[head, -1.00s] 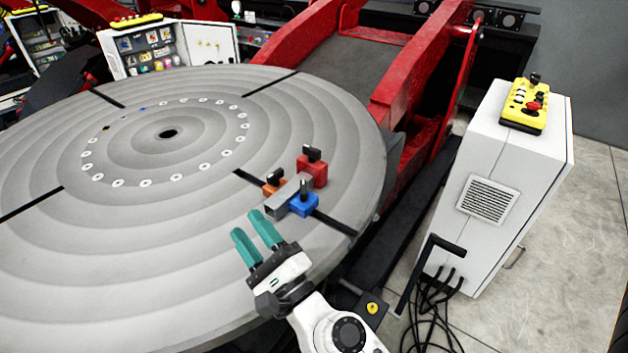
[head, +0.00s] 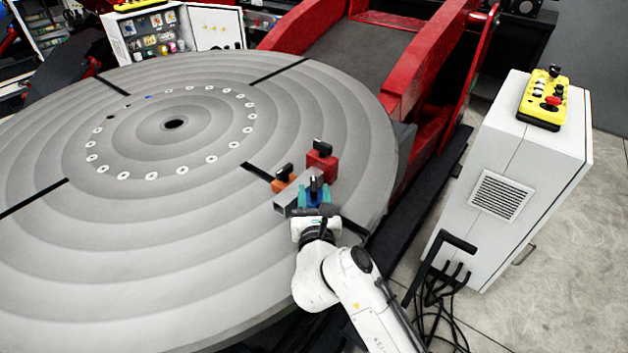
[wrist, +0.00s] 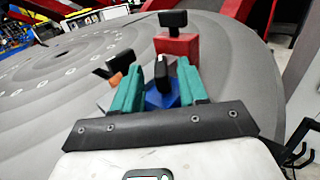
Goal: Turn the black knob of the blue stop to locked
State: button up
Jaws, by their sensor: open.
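The blue stop (head: 313,203) sits near the right edge of the round grey table, against a grey metal bar (head: 290,202). Its black knob (head: 315,184) stands up from its top. In the wrist view the blue stop (wrist: 158,100) and its black knob (wrist: 161,72) show between my teal fingers. My gripper (head: 314,194) is open, with one finger on each side of the blue stop and knob. The wrist view also shows my gripper (wrist: 160,92) with a gap between fingers and knob; contact at the fingertips cannot be told.
An orange stop (head: 283,181) with a black knob stands left of the blue one. A red stop (head: 321,161) with a black knob stands behind. A white cabinet (head: 505,165) carrying a yellow control box (head: 543,100) is on the right. The table's left side is clear.

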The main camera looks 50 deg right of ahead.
aim_at(314, 192)
jog(key=shift+x, duration=1.85)
jog(key=shift+c, duration=0.2)
grip_shut()
